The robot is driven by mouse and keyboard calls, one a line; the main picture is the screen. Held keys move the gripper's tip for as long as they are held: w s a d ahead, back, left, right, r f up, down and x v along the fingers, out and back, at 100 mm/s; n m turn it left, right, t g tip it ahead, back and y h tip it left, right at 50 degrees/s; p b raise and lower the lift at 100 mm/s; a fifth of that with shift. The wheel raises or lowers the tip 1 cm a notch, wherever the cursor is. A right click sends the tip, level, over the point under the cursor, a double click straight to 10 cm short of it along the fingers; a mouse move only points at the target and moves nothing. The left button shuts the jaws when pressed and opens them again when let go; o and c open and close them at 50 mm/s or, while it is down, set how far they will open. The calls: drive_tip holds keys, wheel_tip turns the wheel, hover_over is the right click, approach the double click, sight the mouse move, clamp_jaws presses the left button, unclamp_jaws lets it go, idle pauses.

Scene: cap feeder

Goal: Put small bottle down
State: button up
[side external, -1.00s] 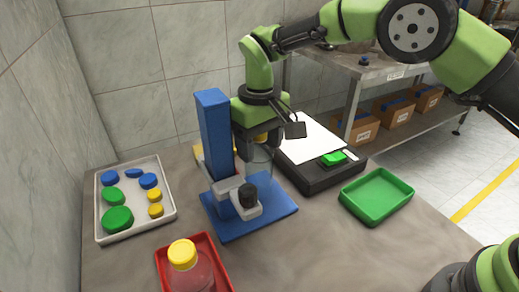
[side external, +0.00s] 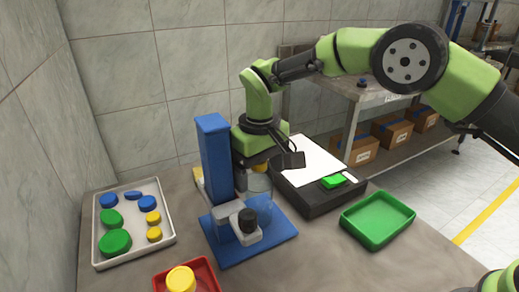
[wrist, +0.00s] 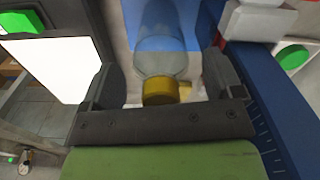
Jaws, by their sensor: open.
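The small bottle (side external: 258,187) is clear with a yellow cap. My gripper (wrist: 162,72) is open, with a gap between each finger and the bottle.
The blue column (side external: 215,160) stands close beside my gripper. A black scale (side external: 318,199) with a white sheet is right of it. A green tray (side external: 378,221) is empty. A white tray (side external: 134,262) holds several caps.

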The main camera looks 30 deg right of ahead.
wheel_tip(320, 180, up, 10)
drive_tip(key=shift+f, duration=0.1)
drive_tip(key=shift+r, duration=0.95)
drive_tip(key=shift+d+r, duration=0.1)
drive_tip(key=shift+r, duration=0.1)
drive_tip(key=s+d+r+m+t+y, duration=0.2)
drive_tip(key=s+d+r+t, duration=0.1)
drive_tip(key=s+d+r, duration=0.7)
drive_tip(key=s+d+f+m+t, duration=0.1)
drive_tip(key=s+m+t, duration=0.1)
drive_tip(key=s, duration=0.5)
drive_tip(key=s+d+f+m+t, duration=0.2)
drive_tip(key=s, duration=0.6)
drive_tip(key=shift+s+d+f, duration=0.15)
drive_tip(key=shift+s+d, duration=0.05)
drive_tip(key=shift+s, duration=0.05)
